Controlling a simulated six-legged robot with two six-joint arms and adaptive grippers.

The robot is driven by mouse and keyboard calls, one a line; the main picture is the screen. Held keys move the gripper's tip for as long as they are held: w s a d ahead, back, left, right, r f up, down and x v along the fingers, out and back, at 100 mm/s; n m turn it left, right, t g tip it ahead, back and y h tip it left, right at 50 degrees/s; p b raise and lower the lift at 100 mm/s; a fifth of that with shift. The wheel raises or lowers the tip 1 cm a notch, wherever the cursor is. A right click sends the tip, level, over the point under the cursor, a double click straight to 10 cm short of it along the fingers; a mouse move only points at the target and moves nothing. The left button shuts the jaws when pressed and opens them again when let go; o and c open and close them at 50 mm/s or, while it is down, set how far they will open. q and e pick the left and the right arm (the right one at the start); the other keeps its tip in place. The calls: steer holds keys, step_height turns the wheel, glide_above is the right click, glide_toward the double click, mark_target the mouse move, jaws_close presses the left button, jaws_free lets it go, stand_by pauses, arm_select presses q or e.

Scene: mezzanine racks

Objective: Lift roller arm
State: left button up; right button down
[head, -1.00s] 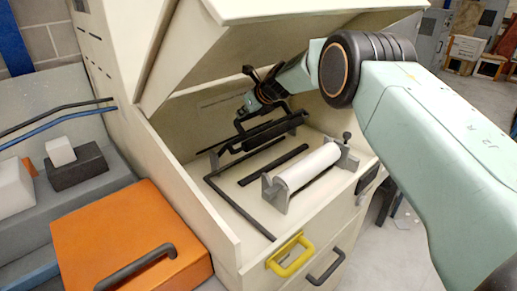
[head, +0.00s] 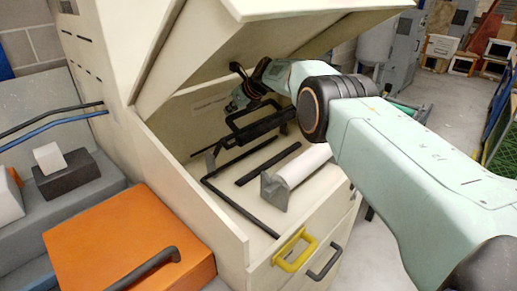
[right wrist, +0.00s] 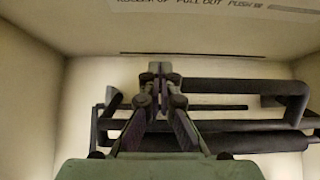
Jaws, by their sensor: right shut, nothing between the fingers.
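The roller arm (head: 262,129), a black bar with a raised rectangular loop, lies across the back of the open cream bin. In the right wrist view its bars (right wrist: 245,126) run across behind and to the right of my fingers. My right gripper (head: 240,98) is at the back of the bin, just above and left of the loop. It is shut and holds nothing, and its fingertips (right wrist: 157,72) show pressed together in the wrist view. Whether the fingers touch the bar I cannot tell. My left gripper is not in view.
A white roller (head: 306,161) on grey brackets sits in front, partly hidden by my right arm. The raised lid (head: 240,50) hangs over the bin. A yellow handle (head: 295,250) is on the front. An orange box (head: 125,250) stands at left.

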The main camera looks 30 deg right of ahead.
steer(key=shift+d, duration=0.1)
steer(key=shift+s+d+r, duration=0.1)
steer(key=shift+s+d, duration=0.1)
steer(key=shift+s, duration=0.05)
steer(key=shift+r, duration=0.2)
steer(key=s+d+r, duration=0.1)
steer(key=s+d, duration=0.1)
steer(key=s, duration=0.5)
steer(key=s+d+r, duration=0.2)
steer(key=s+d, duration=0.1)
steer(key=s, duration=0.5)
steer(key=shift+d, duration=0.2)
steer(key=shift+w, duration=0.15)
steer(key=shift+s+f, duration=0.1)
steer(key=shift+s, duration=0.1)
stand_by(0.4)
